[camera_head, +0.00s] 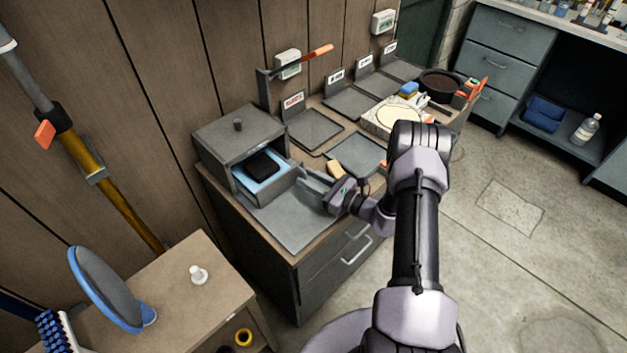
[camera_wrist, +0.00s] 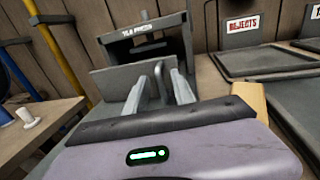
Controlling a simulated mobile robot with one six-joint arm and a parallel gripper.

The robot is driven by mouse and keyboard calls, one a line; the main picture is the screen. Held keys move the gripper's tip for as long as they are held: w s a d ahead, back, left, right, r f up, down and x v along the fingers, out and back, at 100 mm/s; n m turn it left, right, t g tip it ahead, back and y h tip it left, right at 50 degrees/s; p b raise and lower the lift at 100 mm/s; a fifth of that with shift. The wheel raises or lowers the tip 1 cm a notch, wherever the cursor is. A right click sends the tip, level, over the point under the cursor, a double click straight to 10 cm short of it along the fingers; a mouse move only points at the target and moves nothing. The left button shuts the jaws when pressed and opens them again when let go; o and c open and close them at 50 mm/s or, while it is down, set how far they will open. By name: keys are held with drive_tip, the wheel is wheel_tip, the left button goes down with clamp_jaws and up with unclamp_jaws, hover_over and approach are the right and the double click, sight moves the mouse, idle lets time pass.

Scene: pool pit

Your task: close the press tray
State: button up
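The press (camera_head: 215,145) is a grey box with a knob on top, at the left end of the bench. Its tray (camera_head: 277,187) is pulled out from the front, with a blue liner and a black block inside. In the wrist view the tray's front panel (camera_wrist: 108,88) stands before the dark press opening (camera_wrist: 145,42). My gripper (camera_head: 308,180) is at the tray's front. Its two fingers (camera_wrist: 160,88) are apart and point at the panel. A grey upright piece shows between them, perhaps a handle; I cannot tell whether they touch it.
A tan block (camera_head: 335,169) lies close beside my gripper. A grey mat (camera_head: 295,220) covers the bench below the tray. Labelled plates, including the rejects plate (camera_head: 314,130), lie to the right. An orange-handled lever (camera_head: 317,52) rises behind. A side table (camera_head: 170,290) stands at lower left.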

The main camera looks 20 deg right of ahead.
drive_tip(key=p+v, duration=0.3)
drive_tip(key=v, duration=1.4)
drive_tip(key=shift+s+p, duration=0.15)
drive_tip(key=shift+p, duration=0.15)
drive_tip(key=shift+d+f, duration=0.1)
drive_tip(key=shift+d, duration=0.05)
drive_tip(key=shift+c, duration=0.4)
